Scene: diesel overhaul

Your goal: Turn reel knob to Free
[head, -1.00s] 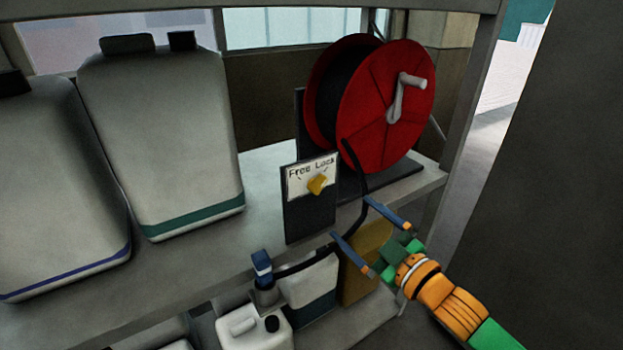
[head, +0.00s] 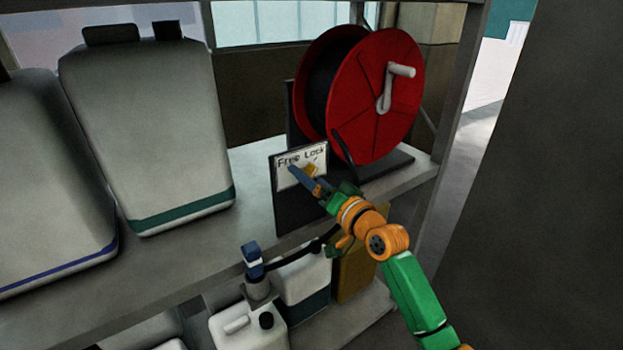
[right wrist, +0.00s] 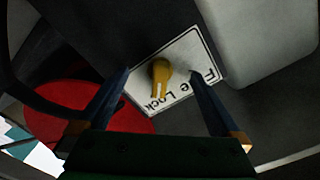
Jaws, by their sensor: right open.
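The yellow reel knob (head: 309,170) sits on a white label plate (head: 287,160) marked "Free Lock", on a dark upright panel. In the head view my right gripper (head: 308,177) is in front of the plate and partly hides the knob. In the right wrist view the knob (right wrist: 160,73) shows between the two open blue fingers of my right gripper (right wrist: 160,76), with a gap on each side. The knob's slotted end points toward the word "Lock". My left gripper is not in view.
A red cable reel (head: 385,105) with a pale crank stands behind the panel on the grey shelf (head: 258,190). Large white canisters (head: 150,130) stand on the left. A blue-topped nozzle (head: 252,258) and more containers are below the shelf edge.

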